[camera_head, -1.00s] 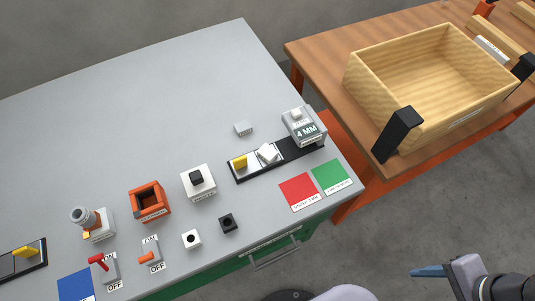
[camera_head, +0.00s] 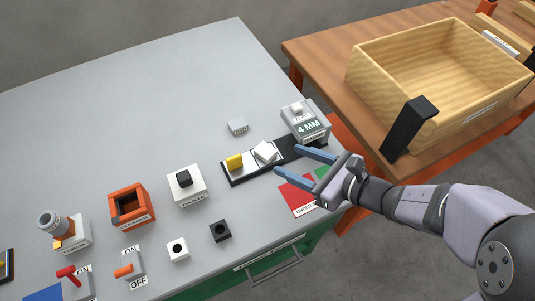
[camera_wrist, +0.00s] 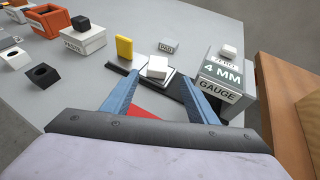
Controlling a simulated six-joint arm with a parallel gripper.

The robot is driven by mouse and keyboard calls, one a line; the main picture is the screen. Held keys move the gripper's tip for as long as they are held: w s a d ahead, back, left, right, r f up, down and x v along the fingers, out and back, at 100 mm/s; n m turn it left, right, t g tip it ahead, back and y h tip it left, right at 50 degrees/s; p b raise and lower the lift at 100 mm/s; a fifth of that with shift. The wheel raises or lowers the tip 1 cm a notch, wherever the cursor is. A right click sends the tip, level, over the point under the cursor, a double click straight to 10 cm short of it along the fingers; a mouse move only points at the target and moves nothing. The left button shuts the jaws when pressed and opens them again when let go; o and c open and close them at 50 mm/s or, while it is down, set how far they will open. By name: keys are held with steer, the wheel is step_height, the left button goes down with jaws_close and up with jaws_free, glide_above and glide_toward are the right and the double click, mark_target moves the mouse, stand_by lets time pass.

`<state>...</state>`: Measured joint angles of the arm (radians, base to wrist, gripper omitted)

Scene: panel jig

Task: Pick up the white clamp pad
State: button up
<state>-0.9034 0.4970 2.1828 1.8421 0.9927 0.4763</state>
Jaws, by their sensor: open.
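A white block (camera_head: 264,152), which I take to be the white clamp pad, lies tilted on a black tray (camera_head: 289,143) beside a yellow block (camera_head: 234,161). In the wrist view the white block (camera_wrist: 157,67) shows just beyond and between my fingertips, with the yellow block (camera_wrist: 124,48) to its left. My gripper (camera_head: 289,160) is open and empty. Its two blue fingers point toward the white block, from its right in the head view, apart from it. In the wrist view my gripper (camera_wrist: 160,78) partly covers the near part of the tray.
A grey 4 MM gauge (camera_head: 305,123) with a white piece on top stands at the tray's right end. A small grey block (camera_head: 238,126) sits behind the tray. A wooden box (camera_head: 440,75) stands on the other table.

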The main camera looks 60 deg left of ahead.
mark_target(266, 150)
steer(key=shift+s+a, duration=0.2)
steer(key=shift+a, duration=0.2)
steer(key=shift+s+p+x, duration=0.15)
steer(key=shift+p+x, duration=0.25)
steer(key=shift+x, duration=1.3)
steer(key=shift+s+p+x, duration=0.15)
steer(key=shift+p+x, duration=0.25)
steer(key=shift+x, duration=1.3)
steer(key=shift+r, duration=0.1)
steer(key=shift+c, duration=0.7)
steer(key=c, duration=1.1)
steer(key=shift+r, duration=0.1)
step_height(266, 150, up, 10)
